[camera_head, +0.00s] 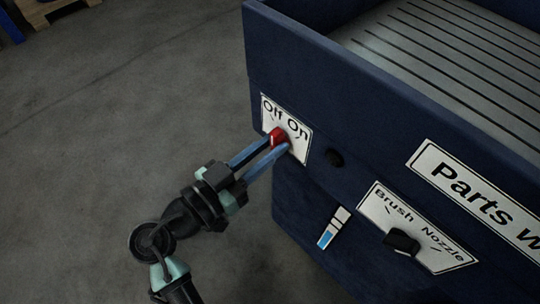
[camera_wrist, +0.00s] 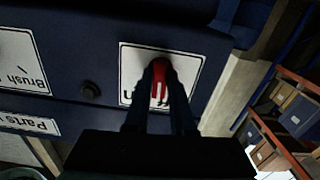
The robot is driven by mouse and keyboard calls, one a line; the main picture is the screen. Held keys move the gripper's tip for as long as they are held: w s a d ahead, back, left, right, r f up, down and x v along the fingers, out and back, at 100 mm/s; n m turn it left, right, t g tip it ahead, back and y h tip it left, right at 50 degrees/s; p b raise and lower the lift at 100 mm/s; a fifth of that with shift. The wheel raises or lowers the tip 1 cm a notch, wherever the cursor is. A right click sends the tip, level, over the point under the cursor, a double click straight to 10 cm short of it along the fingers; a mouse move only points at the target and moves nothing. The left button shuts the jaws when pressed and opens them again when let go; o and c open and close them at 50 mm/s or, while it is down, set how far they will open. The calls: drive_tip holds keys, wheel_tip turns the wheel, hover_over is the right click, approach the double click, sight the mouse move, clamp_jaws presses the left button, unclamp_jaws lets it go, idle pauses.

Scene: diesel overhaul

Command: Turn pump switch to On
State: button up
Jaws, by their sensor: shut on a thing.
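The red pump switch (camera_head: 277,137) sits on a white Off/On plate (camera_head: 299,147) on the front of the dark blue parts washer. My gripper (camera_head: 280,146) reaches it from the lower left in the head view, with its two blue fingers on either side of the red knob. In the wrist view the red switch (camera_wrist: 160,74) shows between the dark fingers of my gripper (camera_wrist: 161,80), which are shut on it. The fingers cover part of the plate's lettering, and I cannot tell exactly which way the switch points.
A black round knob (camera_head: 333,157) sits right of the plate. A Brush/Nozzle plate with a black selector (camera_head: 401,242) and a blue-white level strip (camera_head: 333,227) are lower right. The washer basin (camera_head: 450,60) is above. Grey floor (camera_head: 120,110) at left is clear.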

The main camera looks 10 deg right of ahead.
drive_tip(key=m+b, duration=0.5)
drive_tip(key=b, duration=0.3)
drive_tip(key=m+b, duration=0.4)
drive_tip(key=b, duration=0.4)
drive_tip(key=shift+s+d+f+m, duration=0.1)
drive_tip(key=shift+s+f+m, duration=0.05)
drive_tip(key=shift+m, duration=0.25)
drive_tip(key=o, duration=1.6)
drive_tip(key=shift+c, duration=0.2)
drive_tip(key=b+v, duration=0.1)
drive_tip(key=v, duration=0.6)
